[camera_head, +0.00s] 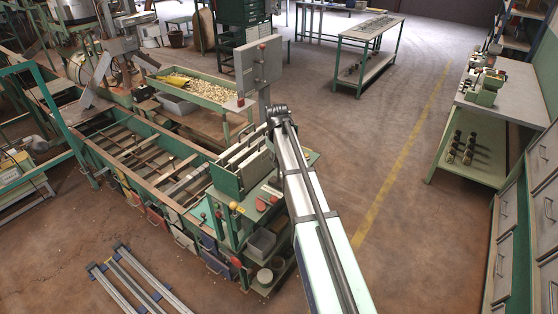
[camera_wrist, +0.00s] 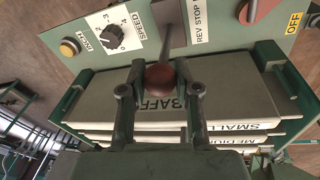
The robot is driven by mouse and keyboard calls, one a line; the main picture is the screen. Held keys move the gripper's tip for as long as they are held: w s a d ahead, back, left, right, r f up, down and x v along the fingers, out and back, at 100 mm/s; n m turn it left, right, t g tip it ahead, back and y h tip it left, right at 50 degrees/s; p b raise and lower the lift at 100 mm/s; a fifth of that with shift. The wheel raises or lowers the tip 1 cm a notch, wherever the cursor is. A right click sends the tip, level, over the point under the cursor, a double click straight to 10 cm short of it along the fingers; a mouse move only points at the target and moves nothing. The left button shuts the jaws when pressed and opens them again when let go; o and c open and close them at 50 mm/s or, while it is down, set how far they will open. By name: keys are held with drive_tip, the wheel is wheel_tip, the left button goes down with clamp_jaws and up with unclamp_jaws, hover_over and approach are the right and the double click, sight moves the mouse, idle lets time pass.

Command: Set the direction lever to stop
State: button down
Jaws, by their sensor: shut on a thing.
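The direction lever (camera_wrist: 171,28) shows in the wrist view as a grey shaft with a red-brown ball knob. Which setting the lever is at I cannot tell from this angle. In the head view my arm ends near the green hopper unit, and the fingers and lever cannot be made out.
The panel also carries a black dial (camera_wrist: 113,38), a yellow button (camera_wrist: 69,48) and a yellow OFF label (camera_wrist: 294,23). A grey box on a post (camera_head: 258,62) stands behind my arm. The aisle floor (camera_head: 400,150) is clear.

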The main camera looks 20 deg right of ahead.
drive_tip(key=shift+w+a, duration=0.1)
drive_tip(key=c, duration=0.8)
unclamp_jaws()
drive_tip(key=r, duration=0.4)
drive_tip(key=s+r, duration=0.1)
drive_tip(key=r, duration=0.3)
drive_tip(key=s+r, duration=0.1)
drive_tip(key=r, duration=0.3)
drive_tip(key=shift+a, duration=0.4)
drive_tip(key=shift+f, duration=0.1)
